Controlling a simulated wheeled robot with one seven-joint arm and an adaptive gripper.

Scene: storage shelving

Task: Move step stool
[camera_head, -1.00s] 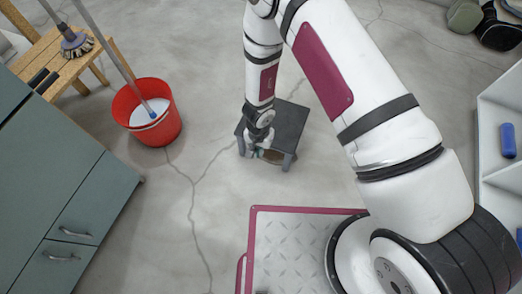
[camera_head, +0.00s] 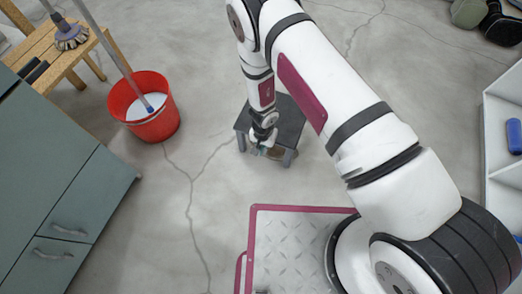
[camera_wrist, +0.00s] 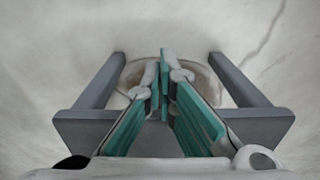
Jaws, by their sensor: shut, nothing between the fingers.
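The step stool (camera_head: 291,113) is small and dark grey and stands upright on the floor in the middle of the head view. My gripper (camera_head: 258,149) is low at the stool's near side, by its front edge. In the wrist view, my gripper (camera_wrist: 166,78) has teal finger pads that are closed together with nothing between them. The stool's grey frame (camera_wrist: 250,125) shows on both sides of the fingers there, with a leg to the left and one to the right. My fingers hide the middle of the stool; I cannot tell whether they touch it.
A brownish round thing (camera_wrist: 203,76) lies behind my fingers, between the legs. A red bucket (camera_head: 145,119) stands left of the stool, near a wooden stool (camera_head: 67,62) and a grey-green cabinet (camera_head: 75,195). White shelving (camera_head: 499,130) is at right. Floor around the stool is clear.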

